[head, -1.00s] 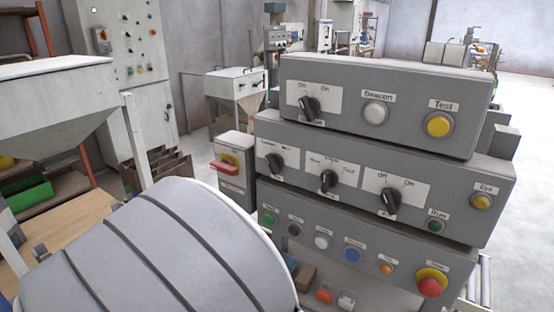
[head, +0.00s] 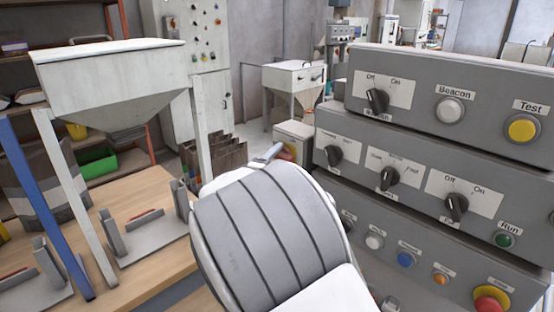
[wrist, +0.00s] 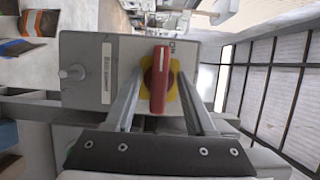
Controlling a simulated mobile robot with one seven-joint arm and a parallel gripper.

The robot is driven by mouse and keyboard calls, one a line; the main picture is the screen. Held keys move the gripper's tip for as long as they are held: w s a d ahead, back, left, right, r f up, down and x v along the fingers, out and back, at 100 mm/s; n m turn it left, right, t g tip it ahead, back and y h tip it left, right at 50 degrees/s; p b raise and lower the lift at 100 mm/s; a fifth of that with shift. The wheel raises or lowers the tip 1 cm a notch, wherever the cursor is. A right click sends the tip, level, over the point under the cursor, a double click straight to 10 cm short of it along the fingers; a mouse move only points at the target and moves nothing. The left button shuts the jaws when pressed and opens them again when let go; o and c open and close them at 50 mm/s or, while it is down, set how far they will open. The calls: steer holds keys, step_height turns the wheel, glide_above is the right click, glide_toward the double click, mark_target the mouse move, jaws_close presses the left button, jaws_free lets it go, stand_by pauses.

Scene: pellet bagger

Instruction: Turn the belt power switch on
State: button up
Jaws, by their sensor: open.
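A red rotary handle on a yellow plate (wrist: 159,82) sits on a grey box (wrist: 82,78); I take it to be the belt power switch, though its labels are too small to read surely. The handle stands upright in the wrist view. My gripper (wrist: 160,78) is open, with one finger on each side of the handle; I cannot tell whether either finger touches it. In the head view the grey box (head: 293,130) is partly hidden behind my arm, and only a bit of the red and yellow switch shows.
Stacked grey control panels (head: 445,125) with black knobs and coloured buttons stand close on the right. A red emergency button (head: 490,300) sits low on them. A wooden table (head: 140,270) and a white hopper (head: 110,85) stand on the left.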

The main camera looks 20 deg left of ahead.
jaws_close()
steer(key=shift+a+f+m+t+h+b, duration=0.1)
steer(key=shift+m+t+h+b, duration=0.8)
steer(key=shift+m, duration=2.85)
steer(key=shift+f+m+t+h+b, duration=0.1)
steer(key=shift+m+h+b, duration=1.65)
steer(key=shift+m, duration=1.95)
steer(key=shift+a+m+t+h+b, duration=0.1)
steer(key=shift+m+t+h+b, duration=0.8)
steer(key=shift+m, duration=2.85)
steer(key=shift+g+h, duration=0.6)
steer(key=shift+h, duration=0.25)
jaws_free()
